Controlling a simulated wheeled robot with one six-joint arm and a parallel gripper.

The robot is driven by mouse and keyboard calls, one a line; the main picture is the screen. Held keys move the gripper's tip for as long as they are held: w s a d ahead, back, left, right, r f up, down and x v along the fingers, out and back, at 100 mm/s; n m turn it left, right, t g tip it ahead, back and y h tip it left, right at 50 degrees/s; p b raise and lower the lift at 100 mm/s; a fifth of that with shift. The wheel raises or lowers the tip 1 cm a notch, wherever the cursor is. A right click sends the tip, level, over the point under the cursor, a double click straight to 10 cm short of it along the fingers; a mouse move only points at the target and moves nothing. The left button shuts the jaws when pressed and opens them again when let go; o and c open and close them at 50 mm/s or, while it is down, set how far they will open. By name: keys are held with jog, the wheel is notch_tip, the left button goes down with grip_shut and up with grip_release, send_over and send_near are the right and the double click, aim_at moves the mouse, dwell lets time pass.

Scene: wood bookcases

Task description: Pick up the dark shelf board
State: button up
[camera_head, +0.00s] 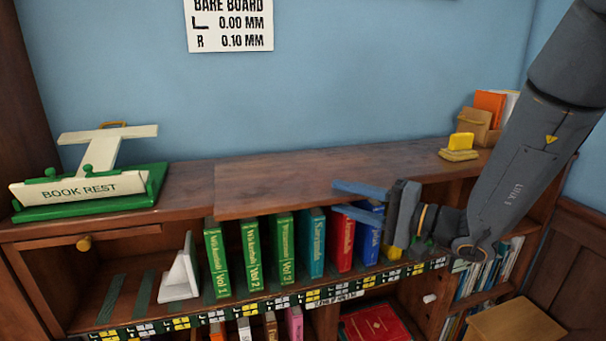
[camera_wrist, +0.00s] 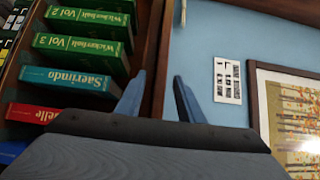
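The dark shelf board (camera_head: 290,184) lies flat along the top of the bookcase, its front edge sticking out above the row of books. My gripper (camera_head: 335,197) is at the board's front edge, right of its middle, with its blue fingers pointing left. One finger shows above the edge and the other below it. In the wrist view my gripper (camera_wrist: 159,76) is open, and the board's edge (camera_wrist: 160,50) runs as a brown strip between the fingers, with a gap on each side. I cannot tell how far the fingers overlap the board.
A book rest (camera_head: 90,190) stands on the top at left. A yellow block (camera_head: 459,147) and a small organizer (camera_head: 480,125) stand at the right end. Green books (camera_head: 252,257), a teal book (camera_head: 311,244) and a red book (camera_head: 343,240) stand just below the board. A wall is behind.

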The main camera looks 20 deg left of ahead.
aim_at(328, 190)
jog(key=p+x, duration=0.1)
jog(key=x, duration=0.2)
jog(key=shift+s+a+r+p, duration=0.1)
jog(key=shift+a+p, duration=0.15)
jog(key=shift+p, duration=0.15)
jog(key=shift+a, duration=0.45)
grip_shut()
dwell(0.6)
